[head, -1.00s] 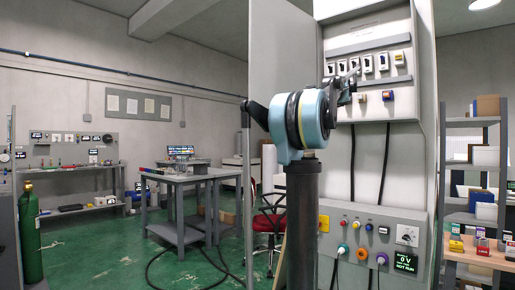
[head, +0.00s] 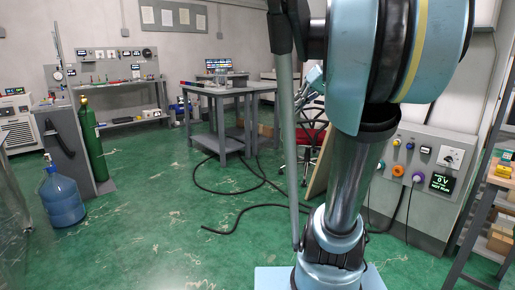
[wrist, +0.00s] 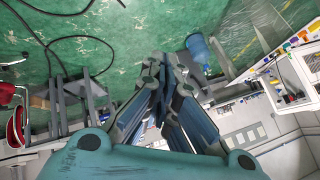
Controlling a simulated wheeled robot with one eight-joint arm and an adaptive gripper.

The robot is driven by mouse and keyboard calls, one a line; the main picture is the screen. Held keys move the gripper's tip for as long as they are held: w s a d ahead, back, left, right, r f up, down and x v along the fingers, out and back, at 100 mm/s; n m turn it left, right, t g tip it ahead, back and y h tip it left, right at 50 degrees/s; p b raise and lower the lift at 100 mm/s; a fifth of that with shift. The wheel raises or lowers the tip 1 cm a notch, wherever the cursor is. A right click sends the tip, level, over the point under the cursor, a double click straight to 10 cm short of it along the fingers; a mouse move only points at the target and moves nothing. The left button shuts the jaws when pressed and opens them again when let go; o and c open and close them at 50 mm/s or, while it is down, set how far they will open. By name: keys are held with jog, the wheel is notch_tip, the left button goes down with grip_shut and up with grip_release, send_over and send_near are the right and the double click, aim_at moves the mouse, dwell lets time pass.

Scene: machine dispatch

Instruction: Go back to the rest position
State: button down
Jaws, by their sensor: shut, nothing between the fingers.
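My gripper (wrist: 168,70) shows in the wrist view, its two blue-grey fingers together at the tips and nothing between them. Open floor, a blue water jug (wrist: 199,50) and benches lie beyond it. In the head view my arm stands folded close in front of the camera, filling the centre right. The gripper's tips cannot be made out there; my arm hides much of that area.
A grey panel box (head: 425,200) with coloured knobs and a "0 V" display is at right, beside a shelf. A workbench (head: 222,92) and red chair (head: 312,137) stand behind. A green cylinder (head: 93,140) is at left. Black cable (head: 250,207) crosses the green floor.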

jog(key=s+d+f+m+h, duration=0.1)
jog(key=s+f+h, duration=0.1)
jog(key=s+f, duration=0.4)
jog(key=s+d+f+m+g+h, duration=0.1)
jog(key=s+f, duration=0.6)
jog(key=f, duration=0.8)
jog(key=s+d+f+m+g+h, duration=0.1)
jog(key=s+d+f+m+h, duration=0.1)
jog(key=s+f, duration=0.4)
notch_tip(320, 180, down, 5)
jog(key=d+h, duration=0.1)
jog(key=h, duration=0.1)
jog(key=shift+s+d+r+h, duration=0.15)
jog(key=shift+s+d+h, duration=0.05)
jog(key=shift+d+h, duration=0.1)
jog(key=shift+a, duration=0.2)
